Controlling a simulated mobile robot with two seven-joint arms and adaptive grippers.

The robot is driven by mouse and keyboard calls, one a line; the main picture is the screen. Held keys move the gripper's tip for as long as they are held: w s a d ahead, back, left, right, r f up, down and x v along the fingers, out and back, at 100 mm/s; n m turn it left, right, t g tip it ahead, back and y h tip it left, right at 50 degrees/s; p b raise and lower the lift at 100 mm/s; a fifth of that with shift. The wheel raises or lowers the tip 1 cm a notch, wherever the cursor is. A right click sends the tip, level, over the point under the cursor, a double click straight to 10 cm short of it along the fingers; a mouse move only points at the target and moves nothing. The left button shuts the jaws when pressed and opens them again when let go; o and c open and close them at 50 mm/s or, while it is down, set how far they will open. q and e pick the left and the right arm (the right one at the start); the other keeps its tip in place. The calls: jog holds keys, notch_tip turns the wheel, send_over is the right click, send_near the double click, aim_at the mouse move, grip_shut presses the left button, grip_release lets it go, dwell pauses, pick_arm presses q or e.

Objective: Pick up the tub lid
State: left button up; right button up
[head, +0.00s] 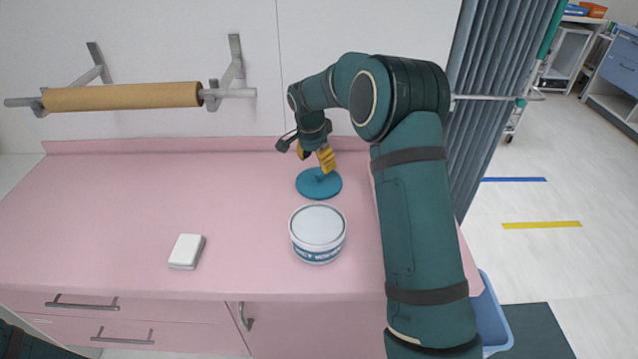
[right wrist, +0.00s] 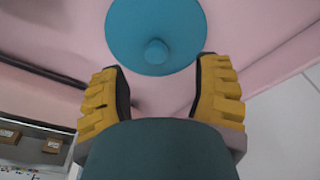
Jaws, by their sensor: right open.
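The tub lid (head: 312,188) is a flat teal disc with a small knob, lying on the pink counter behind the tub. In the right wrist view the lid (right wrist: 155,22) shows at the top, with its round knob (right wrist: 156,52) facing the camera. My right gripper (head: 316,160) is just above and behind the lid. Its yellow fingers (right wrist: 160,85) are apart, with nothing between them, and the knob shows just beyond their tips. The white tub (head: 318,252) stands upright in front of the lid, with a pale top. My left gripper is not in view.
The pink counter (head: 120,210) is mostly clear on the left. A small white block (head: 186,251) lies near its front. A brown paper roll (head: 122,96) hangs on wall brackets. A grey curtain (head: 492,90) hangs to the right of my right arm.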

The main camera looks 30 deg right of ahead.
aim_at(319, 172)
jog(key=f, duration=0.3)
jog(key=f+b, duration=0.1)
jog(key=f, duration=0.1)
jog(key=shift+s+d, duration=0.1)
jog(key=shift+d, duration=0.25)
grip_shut()
